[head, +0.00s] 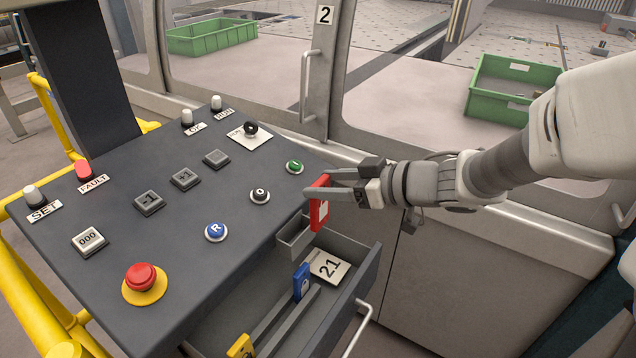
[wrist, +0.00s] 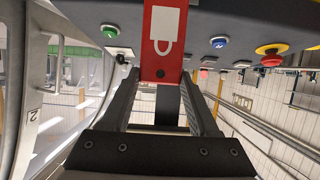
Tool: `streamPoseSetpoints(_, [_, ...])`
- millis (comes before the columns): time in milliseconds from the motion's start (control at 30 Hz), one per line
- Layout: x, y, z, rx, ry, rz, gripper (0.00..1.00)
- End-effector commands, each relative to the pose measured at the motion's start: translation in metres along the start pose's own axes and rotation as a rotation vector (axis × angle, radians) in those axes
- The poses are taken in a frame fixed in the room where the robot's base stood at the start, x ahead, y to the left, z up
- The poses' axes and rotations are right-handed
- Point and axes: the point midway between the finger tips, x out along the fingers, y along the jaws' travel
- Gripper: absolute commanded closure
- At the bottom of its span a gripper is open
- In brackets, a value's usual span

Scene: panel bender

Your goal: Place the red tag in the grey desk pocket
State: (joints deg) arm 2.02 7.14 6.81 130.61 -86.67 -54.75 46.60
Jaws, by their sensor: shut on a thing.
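The red tag (head: 319,208), with a white padlock picture, is held upright between the fingers of my gripper (head: 334,186). In the wrist view the tag (wrist: 164,42) fills the top middle, between the two fingertips of my gripper (wrist: 160,82). The grey desk pocket (head: 292,240) is a small open box at the desk's right side, by the far end of the open drawer. The tag's lower end is close beside and above the pocket's right end in the head view. I cannot tell whether they touch. The pocket is not clearly seen in the wrist view.
The open drawer (head: 372,275) holds a blue tag (head: 301,283), a yellow tag (head: 240,347) and a card marked 21 (head: 328,265). The sloped desk panel (head: 185,235) carries several buttons, including a red emergency stop (head: 141,278). A machine cabinet (head: 480,260) stands right.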

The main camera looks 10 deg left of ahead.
Motion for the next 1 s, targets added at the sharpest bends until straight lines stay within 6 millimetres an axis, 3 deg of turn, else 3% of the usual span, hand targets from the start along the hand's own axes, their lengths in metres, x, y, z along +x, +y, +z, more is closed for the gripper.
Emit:
streamPoseSetpoints(100, [0.032,-0.007,0.008,0.000,0.000,-0.005,1.00])
streamPoseSetpoints(300, [0.058,-0.012,0.010,-0.001,0.000,-0.002,1.00])
streamPoseSetpoints(467, [0.062,-0.012,0.012,0.000,0.000,0.001,1.00])
streamPoseSetpoints(700, [0.075,-0.012,0.044,0.002,-0.001,-0.001,1.00])
streamPoseSetpoints(1000, [0.075,-0.012,0.046,-0.001,0.000,0.001,1.00])
